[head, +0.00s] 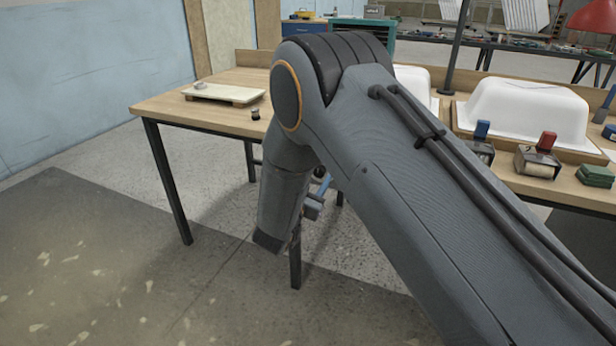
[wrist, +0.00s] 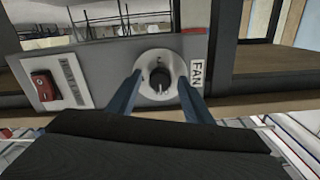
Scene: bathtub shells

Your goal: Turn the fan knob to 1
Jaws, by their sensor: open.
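The fan knob (wrist: 158,76) is a small dark knob in the middle of a round pale dial. It sits on a grey panel (wrist: 115,62) in the wrist view, beside a white label reading FAN (wrist: 196,73). Marks on the dial are too small to read, so I cannot tell the knob's setting. My gripper (wrist: 160,82) is open, with one blue finger on each side of the dial. I cannot tell whether the fingers touch it. In the head view my arm hides most of the gripper, and the knob is not visible there.
A red switch (wrist: 45,88) with a pale plate is left of the dial. In the head view, a wooden table (head: 150,108) carries a pale board (head: 222,94) and a small dark object (head: 255,114).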

